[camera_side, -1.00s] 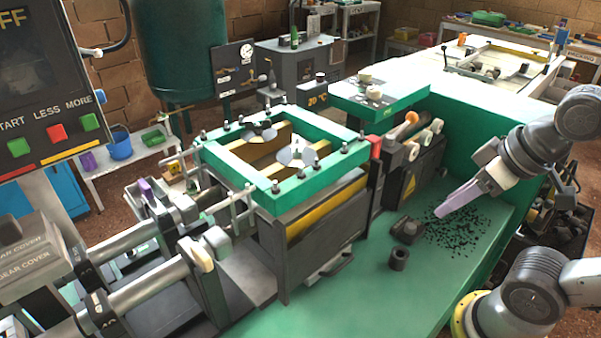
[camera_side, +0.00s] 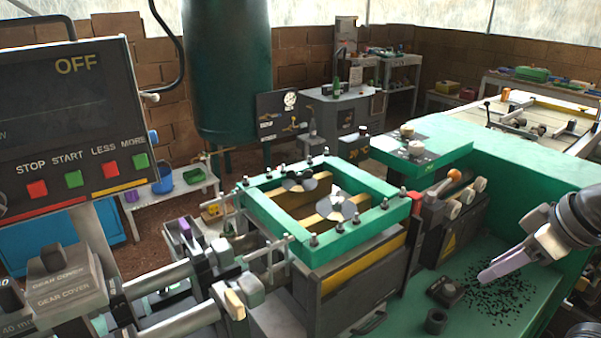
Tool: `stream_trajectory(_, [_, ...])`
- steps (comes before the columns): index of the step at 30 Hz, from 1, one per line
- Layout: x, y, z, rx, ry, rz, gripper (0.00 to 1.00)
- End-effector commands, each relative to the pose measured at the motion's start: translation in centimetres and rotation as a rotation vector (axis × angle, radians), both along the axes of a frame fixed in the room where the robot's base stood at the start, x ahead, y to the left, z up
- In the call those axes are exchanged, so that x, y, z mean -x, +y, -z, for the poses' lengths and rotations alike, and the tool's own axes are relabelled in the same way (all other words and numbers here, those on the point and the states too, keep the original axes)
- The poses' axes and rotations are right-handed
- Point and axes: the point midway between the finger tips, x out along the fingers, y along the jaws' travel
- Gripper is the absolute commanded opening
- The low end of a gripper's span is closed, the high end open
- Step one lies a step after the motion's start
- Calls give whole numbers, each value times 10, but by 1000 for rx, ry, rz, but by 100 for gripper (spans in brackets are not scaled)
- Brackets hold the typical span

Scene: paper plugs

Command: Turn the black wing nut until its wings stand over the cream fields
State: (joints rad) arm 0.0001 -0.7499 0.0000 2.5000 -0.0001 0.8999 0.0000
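My gripper (camera_side: 500,265) is at the right, with pale lilac fingers pointing down and left above the green bench. It is seen side-on, so the gap between its fingers cannot be made out. It is well apart from the green frame (camera_side: 372,232) in the middle. Inside that frame are two round discs with darker parts: a dark one (camera_side: 299,182) at the back and a paler grey one (camera_side: 336,208) nearer. I cannot tell for certain which part is the black wing nut, how its wings point, or where the cream fields are.
Black crumbs (camera_side: 498,293) are scattered below my gripper. A black block (camera_side: 445,290) and a short dark cylinder (camera_side: 436,321) stand left of them. Upright bolts line the green frame. A control panel (camera_side: 75,130) reading OFF and metal rods are at the left.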

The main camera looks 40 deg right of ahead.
Motion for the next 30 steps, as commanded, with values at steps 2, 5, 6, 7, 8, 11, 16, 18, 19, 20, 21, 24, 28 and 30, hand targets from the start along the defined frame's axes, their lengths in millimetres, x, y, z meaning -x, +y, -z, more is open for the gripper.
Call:
stream_trajectory(2, [0,0,0,0,0,0,40])
stream_trajectory(5, [0,0,0,0,0,0,40])
stream_trajectory(6, [0,0,0,0,0,0,40])
stream_trajectory(7, [0,0,0,0,0,0,40])
stream_trajectory(8, [0,0,0,0,0,0,40])
stream_trajectory(11, [0,0,0,0,0,0,40])
stream_trajectory(16, [0,0,0,-3,0,6,40])
stream_trajectory(18, [0,0,0,-18,1,34,40])
stream_trajectory(19, [1,0,0,-31,5,57,40])
stream_trajectory(20, [2,1,1,-50,10,88,40])
stream_trajectory(21, [3,3,0,-89,16,141,40])
stream_trajectory(24, [-5,13,-22,-240,1,316,40])
stream_trajectory(28, [-32,32,-64,-492,34,593,40])
stream_trajectory(30, [-54,42,-88,-629,75,747,40])
